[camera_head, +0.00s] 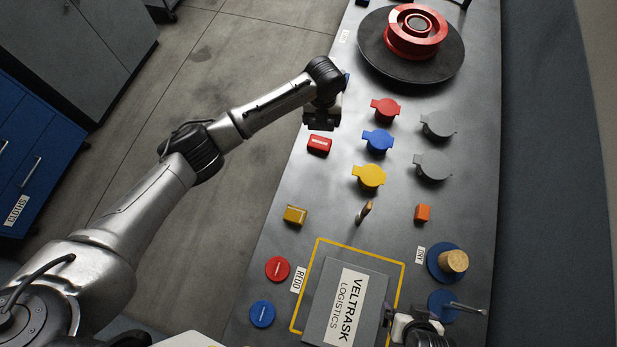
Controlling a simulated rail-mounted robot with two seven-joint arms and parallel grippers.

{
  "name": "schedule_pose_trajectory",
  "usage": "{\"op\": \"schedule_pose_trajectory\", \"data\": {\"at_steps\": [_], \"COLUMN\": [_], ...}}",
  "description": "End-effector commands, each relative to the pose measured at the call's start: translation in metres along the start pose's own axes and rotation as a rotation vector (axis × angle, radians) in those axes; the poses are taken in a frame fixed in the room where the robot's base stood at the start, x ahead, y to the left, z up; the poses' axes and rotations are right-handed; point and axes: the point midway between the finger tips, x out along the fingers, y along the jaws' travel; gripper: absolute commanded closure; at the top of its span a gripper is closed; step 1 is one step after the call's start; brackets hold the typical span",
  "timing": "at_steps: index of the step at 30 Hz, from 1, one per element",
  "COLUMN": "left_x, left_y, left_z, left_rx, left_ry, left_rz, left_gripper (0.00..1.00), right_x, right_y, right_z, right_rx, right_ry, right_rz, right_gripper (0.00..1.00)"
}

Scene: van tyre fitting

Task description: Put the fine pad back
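No label in the head view clearly reads as the fine pad. A red block with a small white label (319,145) and a dull yellow block (295,215) lie on the left of the grey bench. An orange block (422,213) lies on the right. A red disc (277,268) and a blue disc (262,313) lie at the left edge, their small print too small to read. My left gripper (320,121) hangs just beyond the red block, its fingers dark and unclear. My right gripper (392,322) is at the bottom, beside the grey panel, partly cut off.
A grey VELTRASK LOGISTICS panel (318,300) lies within a yellow outline. Red, blue, yellow and grey lidded pots stand mid-bench near a small upright peg (364,212). A cork-topped piece (453,261) stands on a blue round base. A red wheel (416,32) rests on a dark turntable.

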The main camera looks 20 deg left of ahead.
Motion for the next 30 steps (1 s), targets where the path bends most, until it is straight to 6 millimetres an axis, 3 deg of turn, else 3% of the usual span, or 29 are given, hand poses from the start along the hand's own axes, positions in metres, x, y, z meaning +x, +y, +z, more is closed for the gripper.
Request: {"op": "schedule_pose_trajectory", "data": {"at_steps": [3,10,21,30], "left_x": [0.022,0.041,0.083,0.104], "left_y": [-0.001,0.001,0.018,0.026], "left_z": [-0.001,-0.008,-0.078,-0.111], "left_rx": [0.109,0.215,0.225,0.222], "left_ry": [0.002,0.003,0.004,0.001], "left_rz": [-0.002,-0.001,0.000,-0.002], "left_gripper": [0.40,0.40,0.40,0.40], "right_x": [0.010,0.011,-0.004,-0.009], "right_y": [-0.001,-0.003,-0.002,0.000], "right_z": [0.003,0.003,-0.002,-0.003], "right_rx": [0.002,0.007,0.008,0.002], "right_ry": [0.000,0.001,0.001,0.000], "right_rz": [-0.002,-0.006,-0.007,-0.002], "right_gripper": [0.00,0.00,0.00,0.00]}}
